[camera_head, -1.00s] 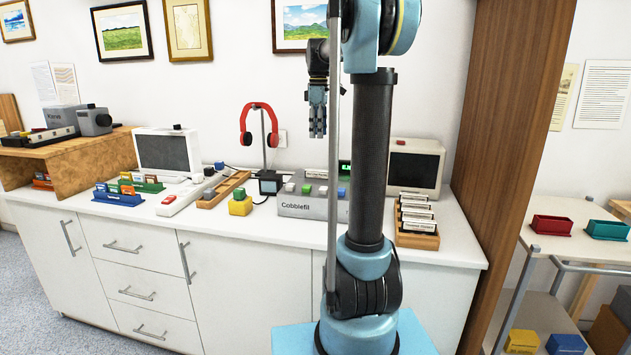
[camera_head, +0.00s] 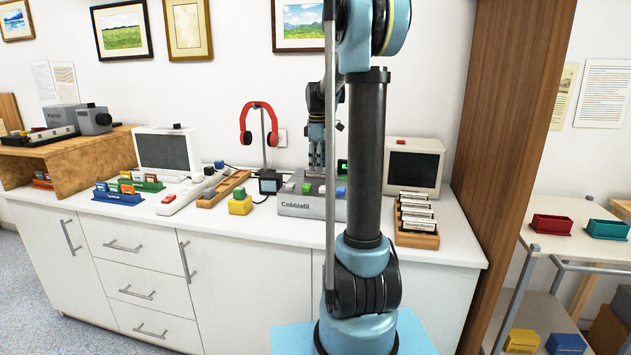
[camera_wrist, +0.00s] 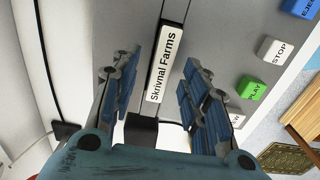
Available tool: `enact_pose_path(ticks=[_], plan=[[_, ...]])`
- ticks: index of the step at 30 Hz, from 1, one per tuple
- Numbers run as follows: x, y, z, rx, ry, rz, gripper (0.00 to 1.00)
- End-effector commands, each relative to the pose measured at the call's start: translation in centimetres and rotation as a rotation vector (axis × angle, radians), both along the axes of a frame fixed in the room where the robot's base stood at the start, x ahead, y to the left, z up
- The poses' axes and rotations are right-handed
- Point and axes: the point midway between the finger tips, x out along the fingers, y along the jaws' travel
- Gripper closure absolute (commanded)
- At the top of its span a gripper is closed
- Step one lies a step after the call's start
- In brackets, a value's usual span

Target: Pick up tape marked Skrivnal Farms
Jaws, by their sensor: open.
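The tape marked Skrivnal Farms (camera_wrist: 166,62) shows its white label on a dark edge in the wrist view. It sits in a slot on top of the grey Cobblefil device (camera_head: 299,208). My gripper (camera_head: 317,170) is low over the device's top in the head view. In the wrist view my gripper's blue-padded fingers (camera_wrist: 161,78) are open, one on each side of the tape, with gaps visible between. In the head view the tape cannot be made out behind the fingers.
The device's green PLAY button (camera_wrist: 252,88) and white STOP button (camera_wrist: 272,50) are right of the fingers. A wooden rack of several tapes (camera_head: 418,240) stands right of my arm, before a small monitor (camera_head: 414,165). A red headphone stand (camera_head: 262,130) is left of the gripper.

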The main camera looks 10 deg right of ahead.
Motion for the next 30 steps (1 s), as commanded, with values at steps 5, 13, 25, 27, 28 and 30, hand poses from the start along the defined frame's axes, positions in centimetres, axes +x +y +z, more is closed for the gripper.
enact_pose_path(ticks=[5, 13, 25, 27, 28, 30], plan=[[0.0, 0.0, -1.7, 0.000, 0.000, 0.000, 0.58], [0.0, 0.0, -1.9, 0.000, 0.000, 0.001, 0.58], [0.0, 0.1, -1.9, 0.000, 0.000, 0.002, 1.00], [0.0, 0.1, -1.9, 0.000, 0.000, 0.002, 1.00], [0.0, 0.1, -1.9, 0.000, 0.000, 0.002, 1.00], [0.0, 0.1, -1.7, 0.000, 0.000, 0.002, 1.00]])
